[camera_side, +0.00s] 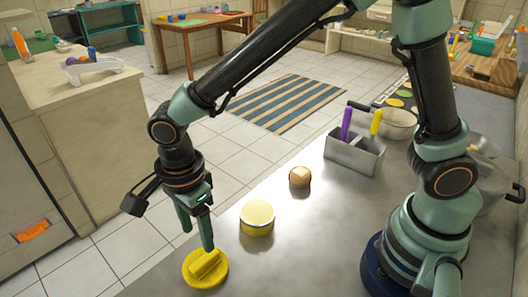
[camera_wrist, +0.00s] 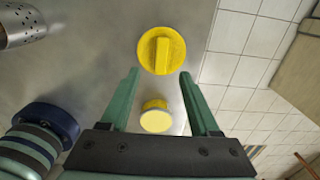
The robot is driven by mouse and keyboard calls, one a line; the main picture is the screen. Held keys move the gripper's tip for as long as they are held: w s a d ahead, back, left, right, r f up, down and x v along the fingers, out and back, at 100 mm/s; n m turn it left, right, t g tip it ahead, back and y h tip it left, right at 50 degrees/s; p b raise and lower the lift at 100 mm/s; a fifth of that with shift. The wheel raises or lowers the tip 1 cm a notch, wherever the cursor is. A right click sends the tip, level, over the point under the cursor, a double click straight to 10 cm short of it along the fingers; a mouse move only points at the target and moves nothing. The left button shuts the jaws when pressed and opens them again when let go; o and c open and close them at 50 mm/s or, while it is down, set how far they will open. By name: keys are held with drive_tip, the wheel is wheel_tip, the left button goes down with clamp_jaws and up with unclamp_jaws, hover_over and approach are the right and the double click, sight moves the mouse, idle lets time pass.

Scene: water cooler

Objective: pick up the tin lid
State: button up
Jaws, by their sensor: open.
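The tin lid (camera_side: 205,268) is a flat yellow disc with a raised bar grip across its top, lying on the grey metal counter near its left edge. It also shows in the wrist view (camera_wrist: 175,50), top centre, with the bar running up and down the picture. My gripper (camera_side: 198,240) is open and empty, pointing down just above the lid. In the wrist view my gripper's fingertips (camera_wrist: 159,72) are either side of the lid's lower part. Whether a finger touches the lid cannot be told. A round yellow tin (camera_side: 257,222) with a pale top stands beside the lid.
A metal caddy (camera_side: 354,160) with purple and yellow handles and a pan (camera_side: 397,124) are farther back. A perforated metal vessel (camera_wrist: 18,27) shows in the wrist view. The counter edge drops to tiled floor beside the lid.

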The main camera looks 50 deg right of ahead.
sight(204, 259)
wheel_tip(204, 259, down, 9)
drive_tip(key=shift+w+r, duration=0.15)
idle(0.4)
clamp_jaws()
